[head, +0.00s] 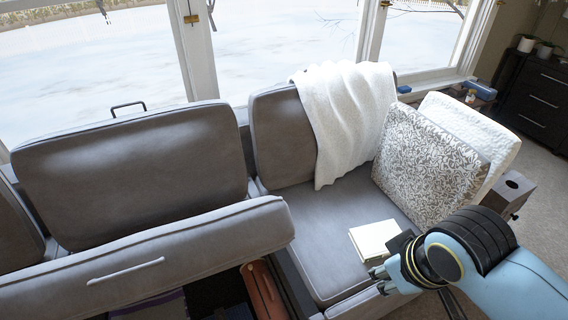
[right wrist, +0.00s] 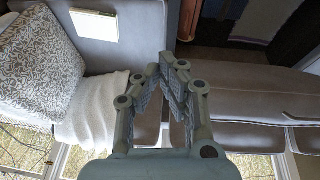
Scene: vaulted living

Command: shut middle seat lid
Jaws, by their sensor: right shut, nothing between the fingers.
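The middle seat lid (head: 200,245) is a grey padded cushion, tilted up with its front edge raised off the sofa. A pale strap (head: 125,271) shows on its face. Below it the storage space is open, with a brown case (head: 264,292) and dark items inside. My right gripper (head: 377,277) is low over the right seat beside the white book, to the right of the lid and apart from it. In the right wrist view the gripper (right wrist: 173,60) is shut and empty, with the raised lid (right wrist: 260,90) on the right. My left gripper is not in view.
The white book (head: 375,240) lies on the right seat (head: 320,235). A small brown side table (head: 512,192) stands beyond. The air above the lid looks clear.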

